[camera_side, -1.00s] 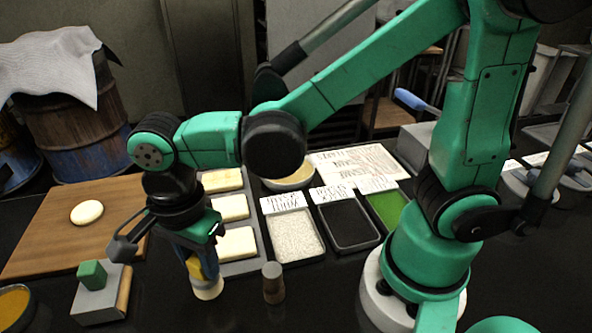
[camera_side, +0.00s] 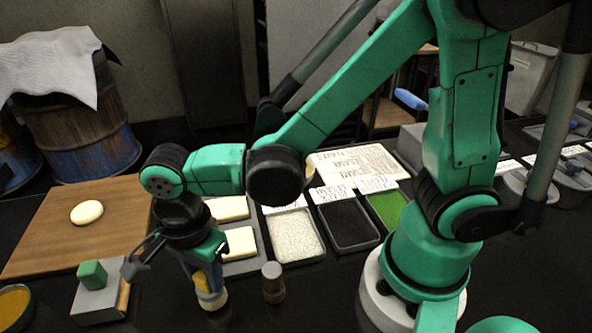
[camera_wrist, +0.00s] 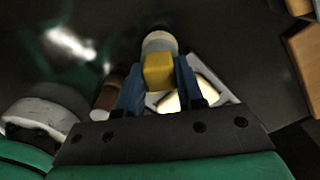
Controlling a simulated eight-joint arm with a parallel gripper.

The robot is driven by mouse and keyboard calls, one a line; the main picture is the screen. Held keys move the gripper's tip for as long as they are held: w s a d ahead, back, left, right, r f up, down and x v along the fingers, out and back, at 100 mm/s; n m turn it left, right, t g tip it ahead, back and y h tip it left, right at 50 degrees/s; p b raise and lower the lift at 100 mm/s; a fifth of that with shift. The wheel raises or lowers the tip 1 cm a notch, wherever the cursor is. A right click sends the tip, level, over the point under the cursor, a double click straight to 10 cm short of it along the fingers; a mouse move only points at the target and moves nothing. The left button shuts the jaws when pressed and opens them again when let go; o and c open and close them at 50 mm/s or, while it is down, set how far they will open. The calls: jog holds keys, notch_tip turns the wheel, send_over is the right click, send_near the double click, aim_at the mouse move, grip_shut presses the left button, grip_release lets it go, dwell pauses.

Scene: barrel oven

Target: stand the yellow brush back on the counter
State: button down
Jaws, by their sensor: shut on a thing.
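The yellow brush (camera_side: 203,281) has a yellow handle and a pale, whitish head at its lower end. It is upright or nearly so, head down, just in front of the dough tray. My gripper (camera_side: 205,278) points down and is shut on its handle. In the wrist view the yellow handle (camera_wrist: 159,72) sits between the two blue fingers of my gripper (camera_wrist: 160,85), with the pale head beyond. The brush's lower end is at or very near the dark counter (camera_side: 240,312); I cannot tell whether it touches.
A small brown cylinder (camera_side: 273,284) stands close to the right of the brush. A grey block with a green knob (camera_side: 92,274) is to the left. A tray with pale dough pieces (camera_side: 238,242) lies behind. A wooden board (camera_side: 50,228) holds a dough ball (camera_side: 87,212).

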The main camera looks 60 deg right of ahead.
jog(key=shift+f, duration=0.65)
dwell(0.4)
jog(key=shift+c, duration=2.4)
grip_release()
